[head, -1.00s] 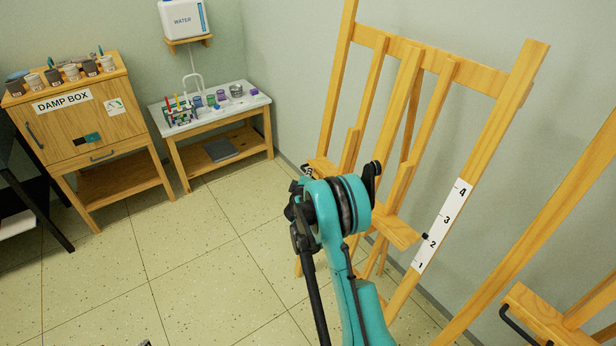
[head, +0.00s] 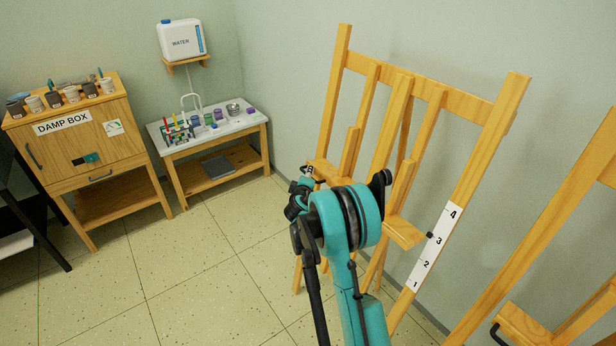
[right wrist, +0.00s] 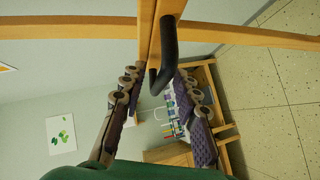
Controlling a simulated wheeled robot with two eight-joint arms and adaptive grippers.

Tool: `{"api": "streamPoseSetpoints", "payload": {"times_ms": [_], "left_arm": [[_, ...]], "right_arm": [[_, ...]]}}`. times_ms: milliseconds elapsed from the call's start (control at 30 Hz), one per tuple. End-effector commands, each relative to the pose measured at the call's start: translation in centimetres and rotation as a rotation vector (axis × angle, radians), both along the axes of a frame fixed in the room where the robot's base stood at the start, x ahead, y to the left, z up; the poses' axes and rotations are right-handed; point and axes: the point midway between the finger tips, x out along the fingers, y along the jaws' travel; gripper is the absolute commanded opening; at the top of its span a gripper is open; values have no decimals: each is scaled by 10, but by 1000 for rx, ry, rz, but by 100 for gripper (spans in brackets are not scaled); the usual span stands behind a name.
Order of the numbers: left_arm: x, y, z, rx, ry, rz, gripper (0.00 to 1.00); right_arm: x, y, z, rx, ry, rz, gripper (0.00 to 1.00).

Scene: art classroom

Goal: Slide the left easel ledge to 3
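The left easel (head: 455,98) is wooden and has a white scale strip (head: 420,268) numbered 1 to 4 from bottom to top. Its ledge (head: 404,232) has a black pointer (head: 430,235) at its right end, beside the 3. My teal right arm covers the ledge's middle. My right gripper (head: 307,171) is at the ledge's left front, small and partly hidden. In the right wrist view, the black ledge handle (right wrist: 168,50) lies between the fingers of my right gripper (right wrist: 158,82). The fingers stand apart with a gap on the left side. My left gripper is out of view.
Another easel (head: 545,215) with a ledge (head: 520,325) stands at the right. A damp box cabinet (head: 75,145) and a small table (head: 240,124) with art supplies stand along the back. The floor (head: 190,270) at the centre left is clear.

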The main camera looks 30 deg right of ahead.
Motion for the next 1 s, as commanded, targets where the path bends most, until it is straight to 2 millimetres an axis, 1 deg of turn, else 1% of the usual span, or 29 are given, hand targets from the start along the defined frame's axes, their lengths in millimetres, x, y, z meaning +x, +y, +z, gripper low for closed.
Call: {"api": "streamPoseSetpoints", "payload": {"times_ms": [133,233,367,600,700,833,1000], "left_arm": [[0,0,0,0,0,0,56],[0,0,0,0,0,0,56],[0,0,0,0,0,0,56],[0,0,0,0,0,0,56],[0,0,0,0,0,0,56],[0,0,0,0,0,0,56],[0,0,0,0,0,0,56]], "right_arm": [[-1,1,0,0,0,0,31],[-7,6,2,1,1,0,31],[-26,20,9,1,1,0,31],[-65,52,23,0,1,1,31],[-78,61,27,1,0,1,31],[-88,69,30,-1,1,0,31],[-92,71,32,0,0,0,31]]}}
